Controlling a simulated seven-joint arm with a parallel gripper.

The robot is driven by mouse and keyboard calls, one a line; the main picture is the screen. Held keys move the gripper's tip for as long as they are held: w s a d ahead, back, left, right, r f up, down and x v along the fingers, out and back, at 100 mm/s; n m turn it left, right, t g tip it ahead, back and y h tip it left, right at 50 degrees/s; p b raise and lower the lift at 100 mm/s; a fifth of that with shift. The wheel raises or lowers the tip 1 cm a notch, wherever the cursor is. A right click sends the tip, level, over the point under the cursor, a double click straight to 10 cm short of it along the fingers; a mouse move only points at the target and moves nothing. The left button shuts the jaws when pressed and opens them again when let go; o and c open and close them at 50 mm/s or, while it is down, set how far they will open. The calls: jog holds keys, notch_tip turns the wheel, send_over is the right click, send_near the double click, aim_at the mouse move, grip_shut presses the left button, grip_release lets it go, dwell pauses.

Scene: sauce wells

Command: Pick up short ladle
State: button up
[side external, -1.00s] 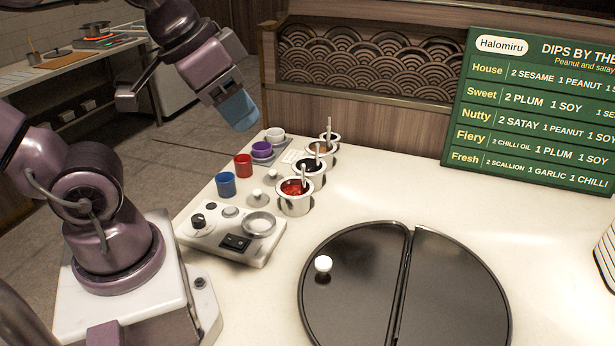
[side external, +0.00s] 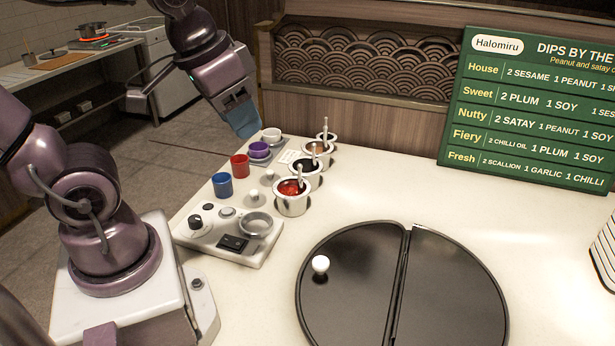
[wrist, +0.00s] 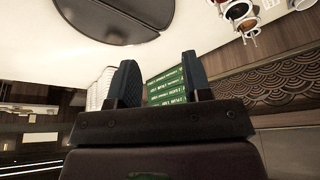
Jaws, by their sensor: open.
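Three steel sauce wells stand in a row on the counter, each with a ladle handle sticking up. The near well (side external: 292,203) holds red sauce and a ladle (side external: 299,174). The middle well holds dark sauce and a ladle (side external: 314,154). The far well holds brown sauce and a ladle (side external: 325,126). The bowls are hidden, and I cannot tell which ladle is the short one. My gripper (side external: 243,122), with blue fingers, is open and empty, above and left of the wells. In the wrist view my gripper (wrist: 160,75) shows two spread fingers, with wells at top right.
Blue (side external: 222,185), red (side external: 240,166) and purple (side external: 259,150) cups and a white cup (side external: 271,135) stand left of the wells. A control panel (side external: 210,245) is in front. A black round plate (side external: 350,270) with a white knob lies right. A green menu board (side external: 535,110) stands behind.

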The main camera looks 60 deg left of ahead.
jog(key=w+a+f+n+g, duration=0.25)
jog(key=w+a+f, duration=0.35)
jog(key=w+a, duration=0.3)
jog(key=n+t+y, duration=0.2)
send_near(312, 150)
jog(key=x, duration=0.6)
jog(key=shift+w+f, duration=0.15)
jog(key=shift+w, duration=0.05)
jog(key=x, duration=0.5)
jog(key=shift+s+f, duration=0.1)
jog(key=shift+f, duration=0.05)
grip_shut()
